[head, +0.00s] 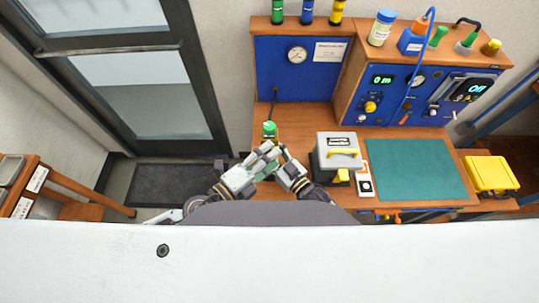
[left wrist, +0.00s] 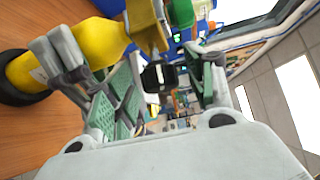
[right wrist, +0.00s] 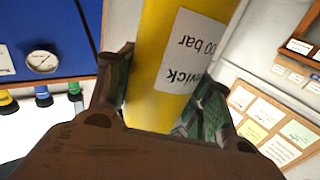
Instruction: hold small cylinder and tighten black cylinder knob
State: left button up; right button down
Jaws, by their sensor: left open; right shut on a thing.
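The small yellow cylinder (right wrist: 158,30) with a white label stands between the fingers of my right gripper (right wrist: 155,95), which is shut on it. In the left wrist view the cylinder (left wrist: 105,42) lies across the upper left with a brass valve (left wrist: 147,25) and a green cap (left wrist: 180,12). A black cylinder knob (left wrist: 158,76) sits at the valve, between the open fingers of my left gripper (left wrist: 165,82). I cannot tell whether they touch it. In the head view my left gripper (head: 265,153) is beside a green top (head: 269,128); the arms hide most of the cylinder.
A grey box with a yellow handle (head: 340,143) stands right of the grippers. A green mat (head: 415,170) covers the bench's right side. A blue gauge panel (head: 285,82) stands behind, with a blue regulator console (head: 390,80) to its right.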

pick_arm(q)
jog(key=shift+w+d, duration=0.2)
dwell(0.3)
jog(key=c, duration=1.1)
jog(key=shift+o, duration=0.2)
